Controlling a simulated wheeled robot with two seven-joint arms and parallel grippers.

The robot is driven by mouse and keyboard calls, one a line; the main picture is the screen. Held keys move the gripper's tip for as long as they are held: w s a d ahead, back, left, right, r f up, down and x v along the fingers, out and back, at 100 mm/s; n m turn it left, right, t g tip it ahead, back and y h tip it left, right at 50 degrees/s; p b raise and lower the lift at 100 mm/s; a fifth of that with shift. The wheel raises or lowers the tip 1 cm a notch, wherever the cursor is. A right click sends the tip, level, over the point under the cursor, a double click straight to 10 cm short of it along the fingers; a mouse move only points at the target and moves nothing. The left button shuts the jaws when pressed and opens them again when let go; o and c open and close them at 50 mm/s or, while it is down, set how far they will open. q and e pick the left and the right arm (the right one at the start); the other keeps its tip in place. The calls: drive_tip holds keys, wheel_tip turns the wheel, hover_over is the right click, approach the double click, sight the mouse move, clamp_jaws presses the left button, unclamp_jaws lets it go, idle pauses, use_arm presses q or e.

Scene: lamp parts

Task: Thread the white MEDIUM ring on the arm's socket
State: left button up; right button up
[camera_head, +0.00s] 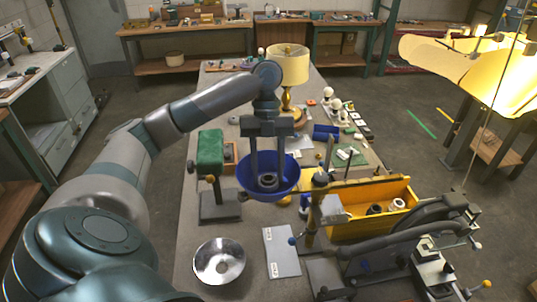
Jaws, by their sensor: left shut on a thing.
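My left gripper (268,184) points down over a blue bowl (246,184). An upright post with a dark top (320,179) stands just right of the bowl; I cannot tell whether this is the arm's socket. My right gripper is not in view.
A green-topped stand (210,150) is left of the bowl. A shiny metal dish (219,261) and a labelled grey plate (281,251) lie in front. A lit table lamp (289,66) stands behind. A dark curved fixture (405,235) crowds the front right.

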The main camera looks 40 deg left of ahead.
use_arm(q)
drive_tip(key=m, duration=0.2)
drive_tip(key=m+g+y, duration=0.1)
drive_tip(key=m, duration=0.1)
drive_tip(key=shift+w+d+f+m, duration=0.1)
drive_tip(key=shift+w+d+m, duration=0.1)
drive_tip(key=shift+m, duration=0.1)
drive_tip(key=shift+f+m+y, duration=0.1)
drive_tip(key=shift+m+y, duration=0.4)
drive_tip(key=shift+m, duration=0.2)
drive_tip(key=m, duration=0.1)
drive_tip(key=m+y, duration=0.1)
drive_tip(key=m, duration=0.1)
drive_tip(key=shift+d+m+y, duration=0.25)
drive_tip(key=shift+m+y, duration=0.05)
drive_tip(key=shift+m, duration=0.1)
drive_tip(key=m+y, duration=0.1)
drive_tip(key=m, duration=0.2)
drive_tip(key=shift+d, duration=0.15)
drive_tip(key=shift+m, duration=0.6)
drive_tip(key=shift+s+d+m+y, duration=0.1)
drive_tip(key=shift+m+y, duration=0.5)
drive_tip(key=shift+m, duration=0.3)
